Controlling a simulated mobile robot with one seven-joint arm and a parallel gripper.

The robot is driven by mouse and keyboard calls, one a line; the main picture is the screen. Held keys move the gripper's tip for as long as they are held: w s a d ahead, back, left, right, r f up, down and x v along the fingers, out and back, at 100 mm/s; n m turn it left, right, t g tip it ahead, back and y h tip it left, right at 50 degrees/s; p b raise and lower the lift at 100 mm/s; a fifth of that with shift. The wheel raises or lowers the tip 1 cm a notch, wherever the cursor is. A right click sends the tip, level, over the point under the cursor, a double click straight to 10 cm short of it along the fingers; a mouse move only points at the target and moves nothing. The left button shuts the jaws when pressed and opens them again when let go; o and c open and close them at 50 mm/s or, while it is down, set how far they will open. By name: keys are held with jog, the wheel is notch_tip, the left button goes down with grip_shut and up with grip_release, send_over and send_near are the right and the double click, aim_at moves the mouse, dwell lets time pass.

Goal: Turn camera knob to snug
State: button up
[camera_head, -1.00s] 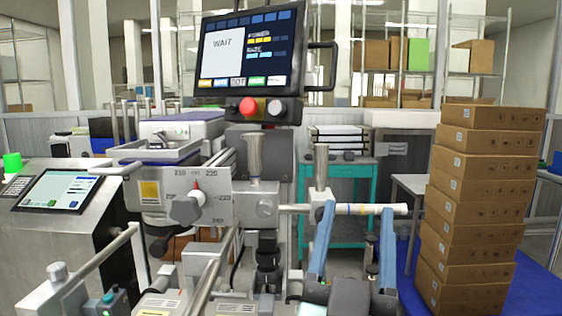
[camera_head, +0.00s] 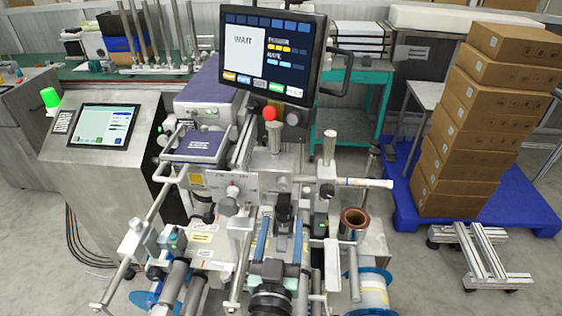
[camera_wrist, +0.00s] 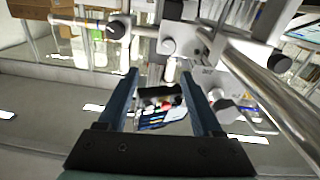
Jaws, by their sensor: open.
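My gripper (camera_head: 283,216) is open and empty. Its two blue fingers reach toward the labelling machine, below its hanging monitor. In the wrist view my gripper (camera_wrist: 160,74) shows the fingers apart with nothing held. A grey dial knob (camera_head: 229,206) sits on a plate with a printed scale, left of my fingers. It also shows in the wrist view (camera_wrist: 225,112), right of the fingers. A round knob (camera_head: 326,190) sits on a block on the horizontal rod, right of my fingers. I cannot tell which knob is the camera knob. A dark upright device (camera_head: 284,207) stands between my fingertips in the head view.
The monitor (camera_head: 268,52) reads WAIT, with a red button (camera_head: 269,113) below it. A white-ended rod (camera_head: 370,183) sticks out right. Rollers and a brown reel (camera_head: 354,222) crowd the front. Stacked boxes (camera_head: 470,125) stand right.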

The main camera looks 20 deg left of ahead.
aim_at(281, 187)
jog(key=shift+y, duration=0.3)
jog(key=x, duration=0.7)
jog(key=a+f+x, duration=0.1)
jog(key=x, duration=0.3)
jog(key=shift+s+a, duration=0.1)
grip_shut()
